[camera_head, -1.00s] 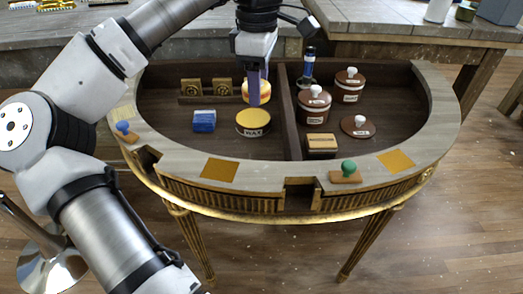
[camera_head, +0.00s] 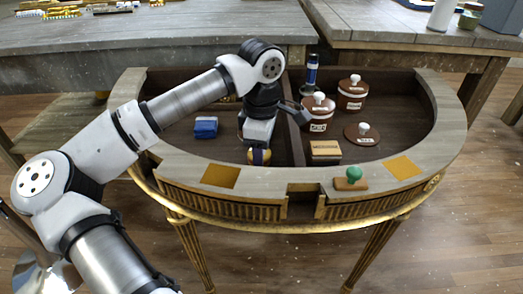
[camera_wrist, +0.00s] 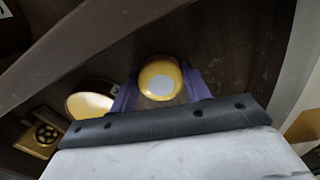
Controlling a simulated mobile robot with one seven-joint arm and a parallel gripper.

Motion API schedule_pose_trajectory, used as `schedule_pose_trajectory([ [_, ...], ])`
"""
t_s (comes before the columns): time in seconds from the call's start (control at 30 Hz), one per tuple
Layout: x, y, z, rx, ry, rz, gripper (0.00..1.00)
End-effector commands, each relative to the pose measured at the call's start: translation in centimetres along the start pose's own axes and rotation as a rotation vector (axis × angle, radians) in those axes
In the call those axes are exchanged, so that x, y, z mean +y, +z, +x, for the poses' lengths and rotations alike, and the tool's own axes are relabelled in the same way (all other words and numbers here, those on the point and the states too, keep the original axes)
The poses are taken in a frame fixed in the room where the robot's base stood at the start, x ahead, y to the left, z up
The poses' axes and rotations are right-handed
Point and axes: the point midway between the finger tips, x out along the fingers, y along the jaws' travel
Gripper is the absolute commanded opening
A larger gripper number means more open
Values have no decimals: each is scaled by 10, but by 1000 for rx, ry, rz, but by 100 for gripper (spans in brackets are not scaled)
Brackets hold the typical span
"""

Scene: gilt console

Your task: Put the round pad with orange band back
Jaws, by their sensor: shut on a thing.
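The round pad with the orange-yellow band (camera_wrist: 160,69) is between the two purple fingers of my gripper (camera_wrist: 161,88) in the wrist view. Its face shows a pale grey disc. My gripper (camera_head: 259,155) is shut on it. In the head view the pad (camera_head: 252,156) is mostly covered by the fingers. It is low in the front of the console's left compartment, left of the divider. I cannot tell whether it touches the floor there.
The wax tin (camera_wrist: 90,104) lies beside the pad; my arm mostly hides it in the head view. A blue block (camera_head: 205,127) lies to the left. A green-knobbed stamp (camera_head: 353,176) sits on the rim.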

Motion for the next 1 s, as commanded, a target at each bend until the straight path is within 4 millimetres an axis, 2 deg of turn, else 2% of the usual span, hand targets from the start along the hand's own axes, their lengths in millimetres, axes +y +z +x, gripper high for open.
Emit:
schedule_pose_trajectory([
  [0.27,0,0,4,0,0,0,26],
  [0.3,0,0,3,0,0,0,50],
  [0.47,0,0,2,0,0,0,69],
  [0.77,0,0,0,0,0,0,69],
  [0.87,0,0,-8,1,1,0,69],
  [1.0,1,0,-33,2,3,0,69],
])
